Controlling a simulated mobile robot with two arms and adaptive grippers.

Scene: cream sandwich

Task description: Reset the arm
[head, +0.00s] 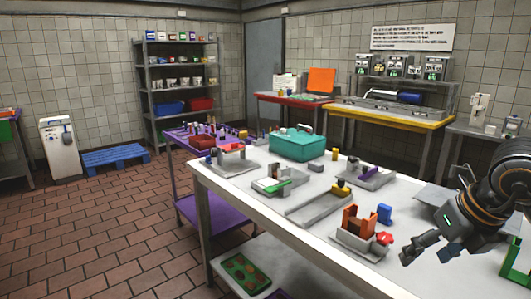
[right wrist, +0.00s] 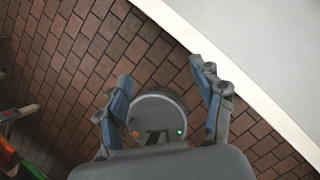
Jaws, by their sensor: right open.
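My right arm comes in from the right in the head view. Its dark gripper (head: 424,249) is over the right front part of the white table (head: 215,172). In the right wrist view the gripper (right wrist: 161,76) has its two fingers spread apart, with nothing between them. That view looks down on red-brown floor tiles, with the pale table edge (right wrist: 215,45) at the upper right. My left gripper is in neither view.
A green frame (head: 516,262) is by my right arm. Tiled floor at left is mostly clear, with a blue pallet (head: 115,157).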

